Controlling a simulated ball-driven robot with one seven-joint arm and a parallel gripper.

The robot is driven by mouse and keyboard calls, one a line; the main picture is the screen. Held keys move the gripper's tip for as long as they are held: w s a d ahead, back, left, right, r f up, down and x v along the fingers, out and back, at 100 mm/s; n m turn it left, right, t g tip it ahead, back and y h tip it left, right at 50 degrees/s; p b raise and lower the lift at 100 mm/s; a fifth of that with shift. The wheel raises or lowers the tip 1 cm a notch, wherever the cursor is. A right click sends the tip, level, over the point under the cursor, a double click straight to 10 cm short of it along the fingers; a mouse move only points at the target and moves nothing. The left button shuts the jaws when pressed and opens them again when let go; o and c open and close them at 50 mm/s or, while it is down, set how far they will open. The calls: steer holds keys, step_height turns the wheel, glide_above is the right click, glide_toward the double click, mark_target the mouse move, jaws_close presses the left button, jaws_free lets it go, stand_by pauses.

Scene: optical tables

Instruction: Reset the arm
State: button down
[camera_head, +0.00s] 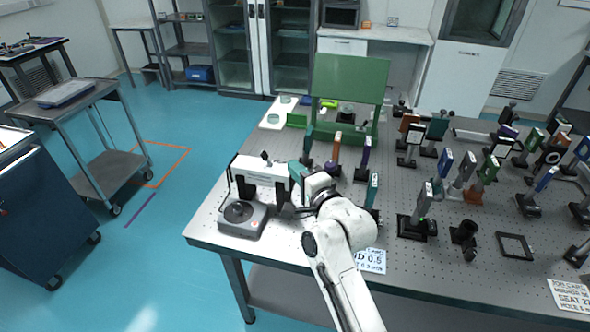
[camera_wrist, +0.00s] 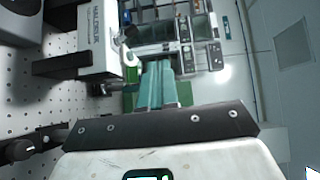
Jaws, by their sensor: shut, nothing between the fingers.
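My arm (camera_head: 342,230) reaches over the optical table (camera_head: 215,212) from the front. My gripper (camera_head: 297,170) has teal fingers and is beside the right end of a white box-shaped instrument (camera_head: 250,168). In the wrist view, my gripper (camera_wrist: 156,80) shows its teal fingers together with nothing between them. The white instrument (camera_wrist: 98,40) stands close to the left of the fingers there. Whether they touch it I cannot tell.
A grey device with a black knob (camera_head: 241,220) sits at the table's left front. Several optic mounts (camera_head: 415,222) crowd the right side. A green panel (camera_head: 350,80) stands at the back. A cart (camera_head: 95,165) stands left; blue floor between is clear.

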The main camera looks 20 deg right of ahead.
stand_by(0.3)
steer(key=s+d+f+n+g+h+b, duration=0.1)
steer(key=s+d+f+n+g+b, duration=0.15)
steer(key=s+f+n+g, duration=1.2)
steer(key=s+d+f+g, duration=0.1)
steer(key=s+f, duration=0.3)
steer(key=s, duration=1)
steer(key=s+d+f+g+h, duration=0.1)
steer(key=s+f, duration=0.3)
steer(key=s, duration=1.1)
steer(key=shift+s+d+n+h, duration=0.25)
steer(key=shift+d+n, duration=0.2)
steer(key=shift+d, duration=0.45)
steer(key=shift+f, duration=0.1)
